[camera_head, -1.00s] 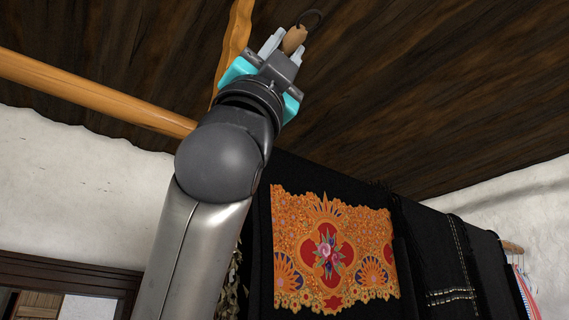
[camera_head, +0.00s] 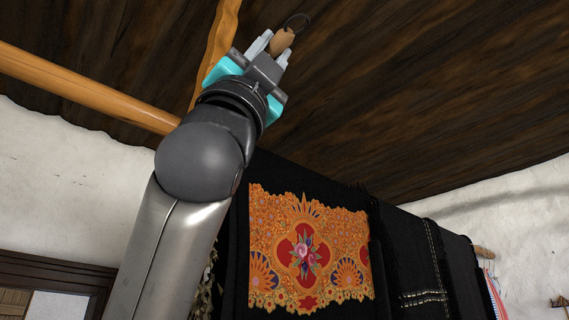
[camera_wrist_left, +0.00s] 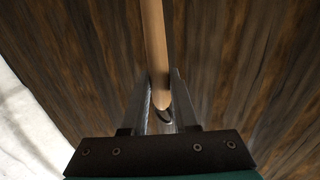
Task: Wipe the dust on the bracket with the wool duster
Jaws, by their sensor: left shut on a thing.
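My left gripper (camera_head: 271,45) is shut on the wooden handle (camera_head: 284,39) of the duster, raised near the dark plank ceiling. A dark ring hangs at the handle's end. In the left wrist view, the handle (camera_wrist_left: 154,45) lies between the fingers (camera_wrist_left: 161,95) and runs out of the top of the picture. The duster's wool head does not show in either view. An orange wooden piece with a wavy edge (camera_head: 221,38), which may be the bracket, comes down from the ceiling behind my gripper. I see no dust on it. My right gripper is not in view.
An orange wooden pole (camera_head: 85,88) crosses at the left, behind my arm. Black cloths (camera_head: 403,262) and an orange patterned textile (camera_head: 345,245) hang below my gripper. A white wall (camera_head: 60,165) stands at the left. The space right of my gripper looks clear.

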